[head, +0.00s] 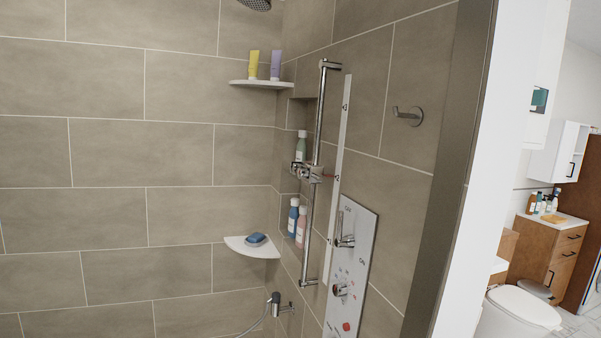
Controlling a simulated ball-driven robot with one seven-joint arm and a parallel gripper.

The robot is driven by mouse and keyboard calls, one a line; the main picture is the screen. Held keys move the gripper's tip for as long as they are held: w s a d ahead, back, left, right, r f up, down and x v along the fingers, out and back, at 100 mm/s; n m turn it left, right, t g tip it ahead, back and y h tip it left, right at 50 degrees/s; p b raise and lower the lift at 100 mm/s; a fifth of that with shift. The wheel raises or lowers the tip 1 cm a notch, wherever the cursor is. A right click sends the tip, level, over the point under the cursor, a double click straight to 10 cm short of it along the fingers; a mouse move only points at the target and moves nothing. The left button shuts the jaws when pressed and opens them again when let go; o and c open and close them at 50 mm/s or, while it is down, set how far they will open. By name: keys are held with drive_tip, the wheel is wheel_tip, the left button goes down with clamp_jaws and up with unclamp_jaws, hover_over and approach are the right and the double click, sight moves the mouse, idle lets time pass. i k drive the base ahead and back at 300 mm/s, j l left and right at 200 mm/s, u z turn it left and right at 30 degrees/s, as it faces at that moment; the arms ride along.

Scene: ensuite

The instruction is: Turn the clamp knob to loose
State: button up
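The clamp (311,173) sits on a chrome vertical slide rail (320,115) on the shower's right wall, about halfway up. Its knob looks small and shows at the clamp's left side; its exact turn position is too small to tell. A thin red pointer (332,177) sticks out to the right of the clamp, by a white scale strip (338,180) with small marks. My gripper does not show in the head view.
Right of the rail is a control panel (350,260) with levers and knobs. Corner shelves hold tubes (254,64) and a blue sponge (256,239). Niches hold bottles (293,216). A hook (407,115) juts from the right wall. A hand shower (275,304) hangs low. A toilet (518,310) stands outside, right.

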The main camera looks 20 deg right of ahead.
sight(302, 173)
drive_tip(key=i+z, duration=0.15)
drive_tip(key=i, duration=0.4)
drive_tip(key=i+z, duration=0.1)
drive_tip(key=i, duration=0.45)
drive_tip(key=i+j+z, duration=0.15)
drive_tip(key=i, duration=0.35)
drive_tip(key=i+j+z, duration=0.15)
drive_tip(key=i, duration=0.4)
drive_tip(key=i+j+z, duration=0.1)
drive_tip(key=i+j, duration=0.15)
drive_tip(key=i, duration=0.25)
